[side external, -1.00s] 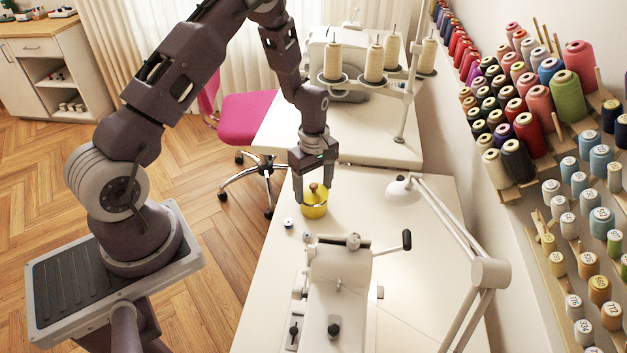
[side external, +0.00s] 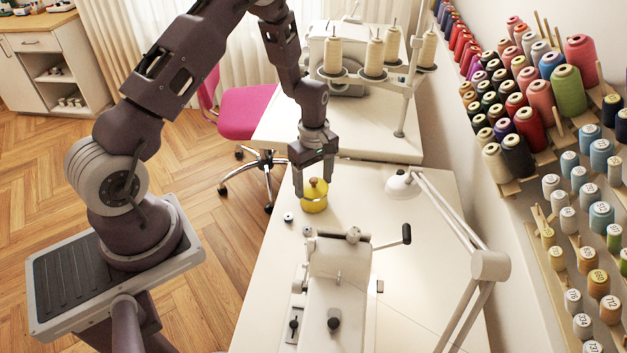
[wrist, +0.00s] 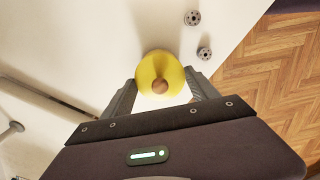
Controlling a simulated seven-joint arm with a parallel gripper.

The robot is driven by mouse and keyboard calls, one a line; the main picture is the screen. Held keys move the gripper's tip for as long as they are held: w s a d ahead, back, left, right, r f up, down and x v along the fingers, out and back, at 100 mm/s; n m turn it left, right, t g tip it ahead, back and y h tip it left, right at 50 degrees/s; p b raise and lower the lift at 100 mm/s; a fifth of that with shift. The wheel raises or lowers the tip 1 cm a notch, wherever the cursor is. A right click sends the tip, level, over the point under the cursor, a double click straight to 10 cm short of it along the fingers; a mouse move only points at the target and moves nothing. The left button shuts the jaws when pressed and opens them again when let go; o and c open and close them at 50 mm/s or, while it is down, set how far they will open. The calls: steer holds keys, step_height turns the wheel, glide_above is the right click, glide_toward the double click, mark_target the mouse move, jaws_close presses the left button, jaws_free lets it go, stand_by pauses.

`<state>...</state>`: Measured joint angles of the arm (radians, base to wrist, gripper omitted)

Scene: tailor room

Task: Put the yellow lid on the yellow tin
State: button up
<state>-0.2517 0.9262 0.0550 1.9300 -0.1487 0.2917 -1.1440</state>
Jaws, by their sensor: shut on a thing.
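The yellow lid (wrist: 158,66) has a round brown knob and lies between the two fingers of my gripper (wrist: 161,92) in the wrist view. In the side view my gripper (side external: 314,188) points down, shut on the lid, with a finger on either side and the brown knob between them. The yellow tin (side external: 315,207) is directly below the lid, above the white table. Lid and tin look like one yellow shape there, and I cannot tell whether the lid is seated or a small gap is left. In the wrist view the lid hides the tin.
Two small grey bobbins (wrist: 192,18) (wrist: 204,53) lie on the white table (side external: 400,290) near its left edge. A white machine with a crank (side external: 340,265) stands in front of the tin. A white desk lamp (side external: 400,186) is to the right.

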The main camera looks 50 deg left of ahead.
mark_target(314, 179)
steer(key=shift+f, duration=0.6)
steer(key=o, duration=1)
steer(key=shift+o, duration=0.2)
steer(key=shift+r, duration=5.5)
